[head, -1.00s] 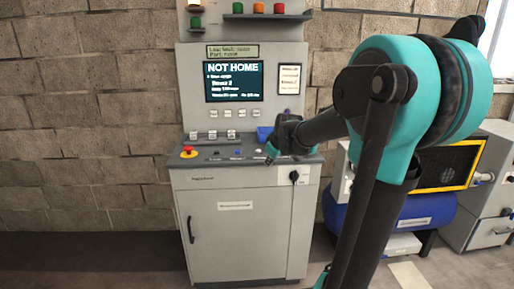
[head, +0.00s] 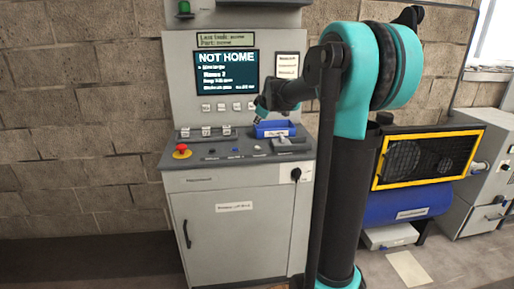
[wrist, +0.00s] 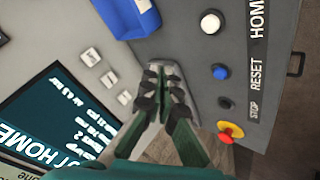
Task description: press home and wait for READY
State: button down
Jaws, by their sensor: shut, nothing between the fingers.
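The grey control console (head: 235,220) stands against the wall, its screen (head: 226,71) reading NOT HOME. On its sloped top is a white button (head: 257,148), which in the wrist view (wrist: 210,22) sits beside the HOME label (wrist: 258,20). A blue button (wrist: 220,72) sits by RESET, and a small dark button (wrist: 225,102) by STOP. My gripper (head: 261,111) is shut and empty, above the back of the console near the blue bin. In the wrist view its fingers (wrist: 165,88) point over the panel, apart from the white button.
A red emergency stop on a yellow base (head: 181,151) sits at the console's left. A blue bin (head: 274,129) stands at the back right of the top. White keys (head: 206,132) line the back. A yellow-framed unit (head: 428,157) with a blue tank (head: 410,205) stands to the right.

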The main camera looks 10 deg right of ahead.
aim_at(258, 147)
jog(key=shift+f, duration=4.4)
jog(key=shift+f, duration=0.1)
jog(key=shift+f, duration=0.3)
jog(key=shift+f, duration=0.45)
jog(key=shift+r, duration=3.4)
